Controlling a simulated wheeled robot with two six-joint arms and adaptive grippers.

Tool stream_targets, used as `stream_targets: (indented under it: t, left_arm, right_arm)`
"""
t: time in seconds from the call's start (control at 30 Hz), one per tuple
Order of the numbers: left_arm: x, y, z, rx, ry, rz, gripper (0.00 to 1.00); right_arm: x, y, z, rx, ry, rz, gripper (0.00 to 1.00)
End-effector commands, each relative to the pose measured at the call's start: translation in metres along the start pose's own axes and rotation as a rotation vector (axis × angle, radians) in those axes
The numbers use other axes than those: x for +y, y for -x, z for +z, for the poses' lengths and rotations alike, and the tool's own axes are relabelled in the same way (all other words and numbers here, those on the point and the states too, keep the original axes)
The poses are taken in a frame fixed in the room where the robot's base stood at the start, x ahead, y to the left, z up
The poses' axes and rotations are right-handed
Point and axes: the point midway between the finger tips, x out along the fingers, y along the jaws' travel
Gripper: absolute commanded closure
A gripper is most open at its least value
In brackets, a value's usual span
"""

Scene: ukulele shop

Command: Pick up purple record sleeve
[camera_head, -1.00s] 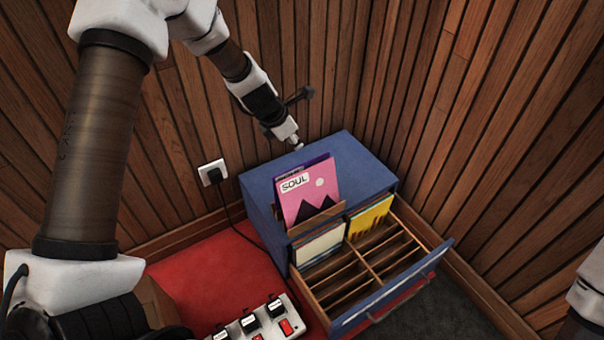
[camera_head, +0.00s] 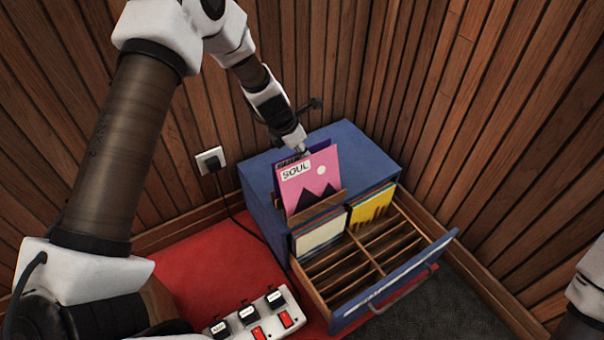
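A pink sleeve (camera_head: 309,182) with a "SOUL" label and dark peaks stands upright in a wooden holder (camera_head: 317,208) on the blue cabinet (camera_head: 352,147). Dark purple edges of a sleeve (camera_head: 288,161) show just behind it; most of that sleeve is hidden. My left gripper (camera_head: 300,149) comes down from behind at the top edge of these sleeves. Its fingertips are small and partly hidden, so I cannot tell whether they are open or touching a sleeve. My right gripper is out of view; only part of that arm shows at the right edge.
The cabinet's open drawer (camera_head: 409,268) holds a yellow sleeve (camera_head: 372,209), pale sleeves (camera_head: 320,235) and several empty slots. A power strip (camera_head: 254,316) lies on the red surface (camera_head: 213,268). Wood-panelled walls close in behind and right. A wall socket (camera_head: 210,160) has a cord.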

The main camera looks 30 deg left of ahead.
Motion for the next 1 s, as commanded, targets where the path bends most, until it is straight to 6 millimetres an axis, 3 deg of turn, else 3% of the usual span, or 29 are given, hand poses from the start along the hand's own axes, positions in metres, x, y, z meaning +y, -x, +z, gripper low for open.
stream_targets:
  t: [0.6,0.63,1.0]
  left_arm:
    - [0.0,-0.0046,-0.0021,0.0,0.0,0.0,0.89]
    - [0.0,-0.0046,-0.0021,0.0,0.0,0.0,0.99]
    - [0.0001,-0.0038,-0.0017,0.0,0.0,0.0,1.0]
  right_arm:
    - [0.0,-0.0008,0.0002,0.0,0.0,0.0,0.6]
    - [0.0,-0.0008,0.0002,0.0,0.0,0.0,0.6]
    - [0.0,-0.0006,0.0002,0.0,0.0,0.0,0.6]
